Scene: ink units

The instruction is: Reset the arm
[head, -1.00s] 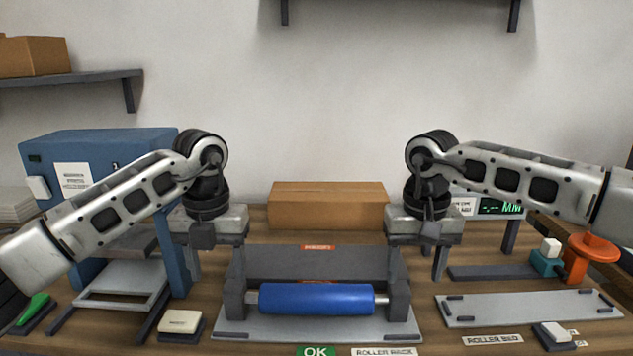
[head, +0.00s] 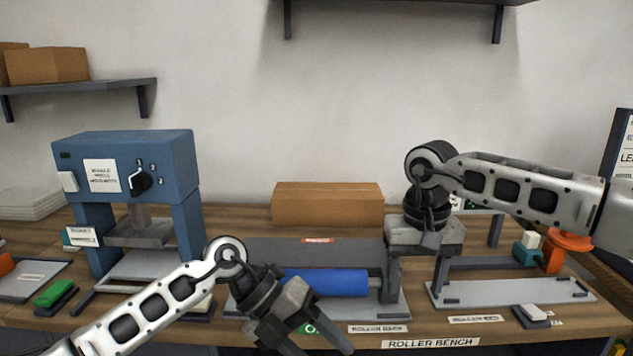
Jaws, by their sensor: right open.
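My left arm reaches in from the lower left. Its gripper (head: 308,340) hangs tilted at the bottom middle, in front of the roller bench, with its two dark fingers spread apart. The lower finger runs to the frame edge. My right gripper (head: 430,250) is open and empty, pointing down above the gap between the roller bench and the grey plate on the right. Its arm comes in from the right. The blue roller (head: 328,282) lies across the bench; its left end is hidden behind my left arm and gripper.
A blue press (head: 125,150) with a black knob stands at the left. A cardboard box (head: 328,204) sits behind the bench. A grey plate (head: 510,291), an orange item (head: 571,240) and a small white-topped block (head: 532,312) are at the right. Shelves hang on the wall.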

